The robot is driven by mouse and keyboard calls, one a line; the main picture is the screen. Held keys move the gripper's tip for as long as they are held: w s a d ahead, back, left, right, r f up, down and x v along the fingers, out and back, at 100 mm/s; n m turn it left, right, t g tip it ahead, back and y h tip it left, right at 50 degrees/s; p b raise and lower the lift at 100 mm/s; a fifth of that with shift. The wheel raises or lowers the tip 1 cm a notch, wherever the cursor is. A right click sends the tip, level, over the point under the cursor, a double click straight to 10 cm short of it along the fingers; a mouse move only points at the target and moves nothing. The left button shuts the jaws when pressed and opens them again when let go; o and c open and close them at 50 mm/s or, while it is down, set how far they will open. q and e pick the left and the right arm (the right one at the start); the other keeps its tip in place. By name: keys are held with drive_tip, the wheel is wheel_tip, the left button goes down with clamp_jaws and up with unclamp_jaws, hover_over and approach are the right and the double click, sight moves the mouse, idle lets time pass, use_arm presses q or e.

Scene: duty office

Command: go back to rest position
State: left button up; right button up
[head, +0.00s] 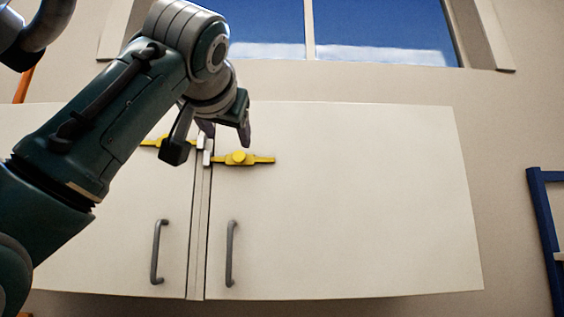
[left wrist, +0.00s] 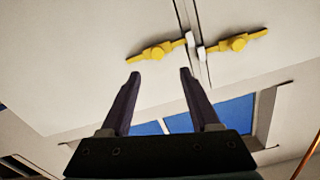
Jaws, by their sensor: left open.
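My left arm reaches in from the left in the head view. Its gripper (head: 226,138) is in front of the upper middle of a white two-door cabinet (head: 350,200). In the left wrist view the gripper (left wrist: 160,73) has two dark fingers spread apart with nothing between them. The fingertips appear close below a yellow latch (left wrist: 157,50) there, and I cannot tell the exact gap. A second yellow latch (left wrist: 238,43) is beside it. My right gripper is not in view.
Both cabinet doors look shut, with grey handles (head: 231,254) (head: 157,252) low near the seam. A window (head: 385,35) is above the cabinet. A blue frame (head: 545,235) stands at the right edge. The wall between cabinet and frame is clear.

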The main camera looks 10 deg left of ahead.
use_arm(q)
drive_tip(key=shift+w, duration=0.1)
idle(0.4)
drive_tip(key=s+d+f+m+g+h, duration=0.1)
drive_tip(key=s+f+g, duration=0.15)
drive_tip(key=f, duration=0.85)
drive_tip(key=s+f+g+h, duration=0.1)
drive_tip(key=s+f+g, duration=0.15)
drive_tip(key=f, duration=0.85)
drive_tip(key=s+d+f+m+g+h, duration=0.15)
drive_tip(key=s+f, duration=0.25)
drive_tip(key=f, duration=0.7)
drive_tip(key=s+f+g, duration=0.2)
drive_tip(key=s+f, duration=0.3)
drive_tip(key=s, duration=0.3)
drive_tip(key=s+f+g+h, duration=0.1)
drive_tip(key=s+f+g, duration=0.2)
drive_tip(key=s+f, duration=0.3)
drive_tip(key=s+a+f+g, duration=0.1)
drive_tip(key=s+f, duration=0.4)
drive_tip(key=s, duration=0.6)
drive_tip(key=shift+s+f+g+h, duration=0.2)
drive_tip(key=shift+s+g+h, duration=0.15)
drive_tip(key=shift+g, duration=0.3)
